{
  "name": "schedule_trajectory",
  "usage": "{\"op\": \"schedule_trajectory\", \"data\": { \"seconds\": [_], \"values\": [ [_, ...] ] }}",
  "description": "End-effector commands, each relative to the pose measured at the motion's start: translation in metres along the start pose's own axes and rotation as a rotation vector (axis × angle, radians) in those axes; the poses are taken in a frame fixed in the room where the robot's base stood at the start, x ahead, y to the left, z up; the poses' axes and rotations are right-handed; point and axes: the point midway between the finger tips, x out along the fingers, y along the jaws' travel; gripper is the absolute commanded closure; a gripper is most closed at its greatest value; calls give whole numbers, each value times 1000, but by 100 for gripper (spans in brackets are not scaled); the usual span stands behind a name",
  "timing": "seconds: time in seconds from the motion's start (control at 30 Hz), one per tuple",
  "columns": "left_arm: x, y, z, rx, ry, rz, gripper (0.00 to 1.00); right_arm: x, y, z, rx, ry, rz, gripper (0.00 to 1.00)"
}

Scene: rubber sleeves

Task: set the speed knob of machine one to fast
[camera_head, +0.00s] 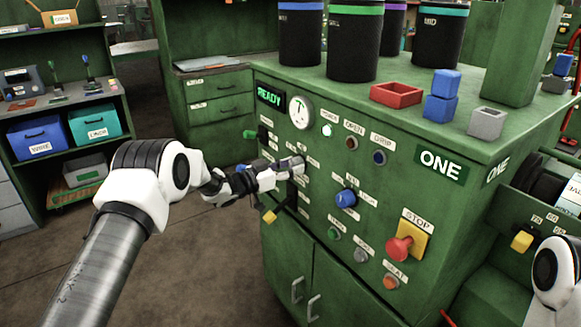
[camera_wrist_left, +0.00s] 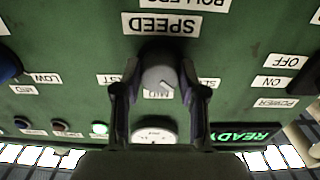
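Machine one (camera_head: 400,125) is a green cabinet with a ONE plate. In the left wrist view, upside down, the grey speed knob (camera_wrist_left: 160,76) sits by the SPEED label (camera_wrist_left: 161,25). The MID label (camera_wrist_left: 158,94) is at its side; the FAST label (camera_wrist_left: 118,79) and the slow label (camera_wrist_left: 208,82) are partly hidden by fingers. The knob's pointer mark faces roughly toward MID. My left gripper (camera_wrist_left: 160,80) has a finger on each side of the knob and looks shut on it; it also shows at the panel in the head view (camera_head: 296,165). My right gripper is out of view.
Around the left gripper are a blue selector knob (camera_head: 346,198), a red stop button (camera_head: 400,247) and a lever with a yellow end (camera_head: 269,216). Open floor lies to the left.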

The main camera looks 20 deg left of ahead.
Motion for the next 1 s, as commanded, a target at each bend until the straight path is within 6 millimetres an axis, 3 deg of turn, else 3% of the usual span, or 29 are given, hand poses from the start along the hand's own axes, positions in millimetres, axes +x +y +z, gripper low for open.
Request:
{"op": "schedule_trajectory", "data": {
  "seconds": [0.53,1.0],
  "values": [
    [0,-1,-1,75,4,-2,93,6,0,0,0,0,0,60],
    [0,-1,0,444,6,-3,93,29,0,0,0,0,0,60]
  ]
}}
